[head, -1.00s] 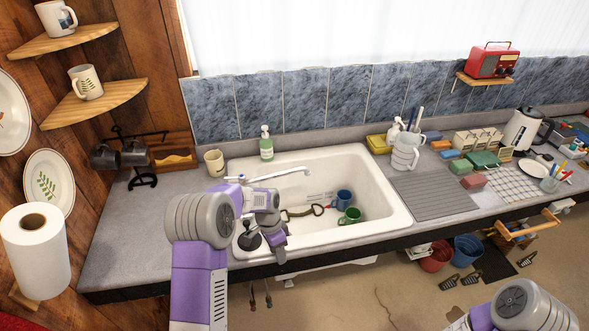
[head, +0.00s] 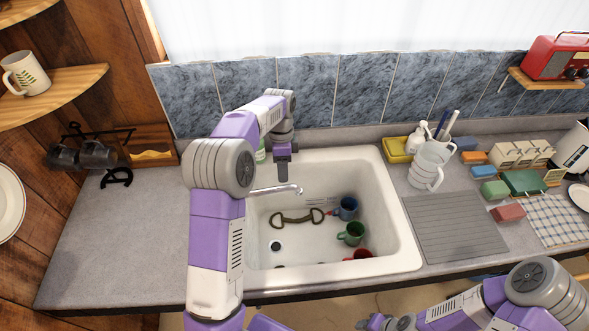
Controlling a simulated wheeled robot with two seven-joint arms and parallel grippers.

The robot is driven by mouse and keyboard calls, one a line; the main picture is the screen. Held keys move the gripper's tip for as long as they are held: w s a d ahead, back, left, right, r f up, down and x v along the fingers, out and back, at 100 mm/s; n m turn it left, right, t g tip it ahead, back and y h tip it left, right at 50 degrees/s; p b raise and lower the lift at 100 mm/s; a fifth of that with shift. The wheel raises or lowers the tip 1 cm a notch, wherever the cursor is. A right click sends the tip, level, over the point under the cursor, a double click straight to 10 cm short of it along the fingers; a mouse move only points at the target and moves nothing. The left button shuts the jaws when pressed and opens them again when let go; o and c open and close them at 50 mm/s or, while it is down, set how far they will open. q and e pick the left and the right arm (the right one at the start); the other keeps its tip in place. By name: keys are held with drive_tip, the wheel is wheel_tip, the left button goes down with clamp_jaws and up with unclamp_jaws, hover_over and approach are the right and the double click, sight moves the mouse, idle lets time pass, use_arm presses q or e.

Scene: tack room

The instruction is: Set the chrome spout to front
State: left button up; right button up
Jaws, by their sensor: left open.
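The chrome spout (head: 274,190) reaches over the left part of the white sink (head: 396,215), with its free end pointing right in the picture. Its base is hidden behind my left arm. My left gripper (head: 283,165) is open and points down at the back left of the sink, just above and behind the spout in the picture. No contact with the spout can be made out. My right gripper (head: 378,322) is low at the bottom edge, in front of the counter; its jaws are too small and cut off to read.
In the sink lie a bridle bit (head: 297,217), a blue mug (head: 346,208), a green mug (head: 351,234) and a red mug (head: 360,254). A soap bottle (head: 261,154) stands behind my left arm. A pitcher (head: 428,165) and ribbed drainboard (head: 455,228) are to the right.

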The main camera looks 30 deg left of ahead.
sight(281, 187)
use_arm(q)
drive_tip(key=s+f, duration=0.2)
drive_tip(key=shift+s+d+f, duration=0.15)
drive_tip(key=shift+s+f, duration=0.15)
drive_tip(key=x, duration=0.3)
drive_tip(key=shift+w+f, duration=0.3)
drive_tip(key=shift+f, duration=0.2)
drive_tip(key=shift+s, duration=0.1)
drive_tip(key=shift+f, duration=0.1)
drive_tip(key=shift+c, duration=0.5)
clamp_jaws()
